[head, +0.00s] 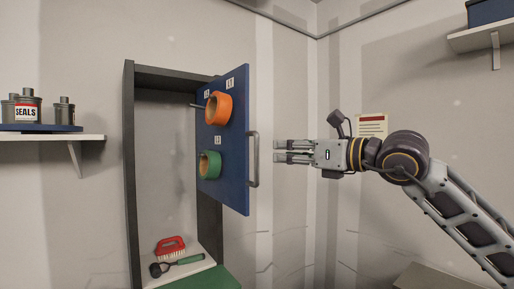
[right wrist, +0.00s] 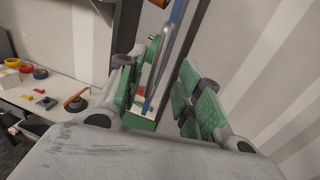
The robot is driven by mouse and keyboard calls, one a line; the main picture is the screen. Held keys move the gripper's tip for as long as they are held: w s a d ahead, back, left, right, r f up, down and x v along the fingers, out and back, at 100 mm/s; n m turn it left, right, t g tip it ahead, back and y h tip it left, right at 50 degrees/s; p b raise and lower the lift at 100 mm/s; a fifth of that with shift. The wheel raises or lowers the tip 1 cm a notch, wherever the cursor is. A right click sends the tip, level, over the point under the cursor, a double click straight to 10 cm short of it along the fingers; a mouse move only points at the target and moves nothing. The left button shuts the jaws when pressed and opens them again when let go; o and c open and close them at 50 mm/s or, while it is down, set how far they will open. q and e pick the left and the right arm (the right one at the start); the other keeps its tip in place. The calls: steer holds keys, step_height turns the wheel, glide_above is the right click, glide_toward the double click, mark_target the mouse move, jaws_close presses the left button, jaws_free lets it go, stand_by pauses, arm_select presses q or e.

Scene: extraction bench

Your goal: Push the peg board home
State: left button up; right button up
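The blue peg board (head: 236,150) stands out from a dark upright cabinet (head: 130,170) like a pulled-out panel, with a grey bar handle (head: 253,159) on its near edge. An orange ring (head: 225,108) and a green ring (head: 203,165) hang on its pegs. My right gripper (head: 277,151) is just right of the handle, its fingers pointing left at it with a gap between them. In the right wrist view the green-padded fingers (right wrist: 160,88) are apart, and the handle (right wrist: 172,45) and the board's blue edge show beyond them. My left gripper is not in view.
In the cabinet's bottom lie a red brush (head: 171,243) and a green-handled tool (head: 184,261). A shelf (head: 70,137) with grey cans is at left, another shelf (head: 478,37) at upper right. The right wrist view shows a bench (right wrist: 40,100) with rings. A notice (head: 372,125) hangs behind my arm.

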steer(key=shift+p+x, duration=1.7)
steer(key=shift+x, duration=3.5)
steer(key=shift+c, duration=0.3)
jaws_close()
